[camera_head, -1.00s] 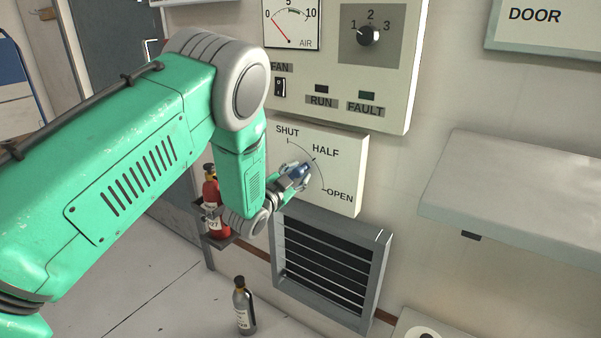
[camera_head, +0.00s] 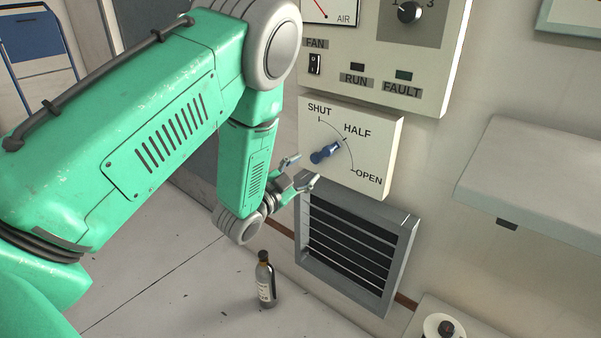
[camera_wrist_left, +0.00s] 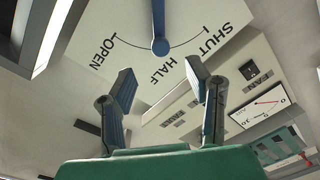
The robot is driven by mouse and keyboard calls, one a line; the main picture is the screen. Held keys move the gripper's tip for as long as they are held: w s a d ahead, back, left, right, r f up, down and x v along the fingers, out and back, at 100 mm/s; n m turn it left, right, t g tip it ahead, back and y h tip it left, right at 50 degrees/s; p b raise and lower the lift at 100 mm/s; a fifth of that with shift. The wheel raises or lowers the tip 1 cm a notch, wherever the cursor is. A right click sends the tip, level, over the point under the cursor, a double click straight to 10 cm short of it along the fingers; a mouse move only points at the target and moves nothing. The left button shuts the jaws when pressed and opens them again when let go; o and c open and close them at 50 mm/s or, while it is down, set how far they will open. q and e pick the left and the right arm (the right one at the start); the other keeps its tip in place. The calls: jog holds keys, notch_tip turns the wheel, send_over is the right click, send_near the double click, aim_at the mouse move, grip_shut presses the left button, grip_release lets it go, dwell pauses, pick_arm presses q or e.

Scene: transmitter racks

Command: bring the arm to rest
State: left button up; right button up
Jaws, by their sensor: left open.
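My left gripper (camera_head: 300,172) is open and empty, a little in front of and to the left of the blue lever (camera_head: 325,152). The lever sits on a white panel (camera_head: 385,135) marked SHUT, HALF and OPEN, and it points up and right toward HALF. In the left wrist view, the two fingers of the left gripper (camera_wrist_left: 162,92) stand apart, with the blue lever (camera_wrist_left: 160,45) beyond them and nothing between them. My green left arm covers much of the left side of the head view. My right gripper is not in view.
A louvred vent (camera_head: 355,245) is below the lever panel. A control panel with a FAN switch (camera_head: 315,64) is above it. A grey shelf (camera_head: 530,180) juts out at the right. A blue-framed object (camera_head: 35,45) is at the far left.

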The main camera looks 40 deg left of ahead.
pick_arm(q)
jog(key=shift+s, duration=0.7)
jog(key=s+d+f+n+g+y+p, duration=0.1)
jog(key=s+d+f+n+g, duration=0.1)
jog(key=s+f+g, duration=0.5)
jog(key=s+d+f+n+g, duration=0.25)
jog(key=s+f, duration=0.55)
jog(key=f, duration=0.4)
jog(key=s+d+f+g, duration=0.1)
jog(key=s+g, duration=0.1)
jog(key=s, duration=0.5)
jog(key=s+d+f+n+g, duration=0.1)
jog(key=s+d+f+g, duration=0.1)
jog(key=s, duration=0.5)
jog(key=s+d+f+n+g, duration=0.1)
jog(key=s+f+g, duration=0.1)
jog(key=s+g, duration=0.2)
jog(key=s, duration=0.3)
jog(key=shift+d+p, duration=0.3)
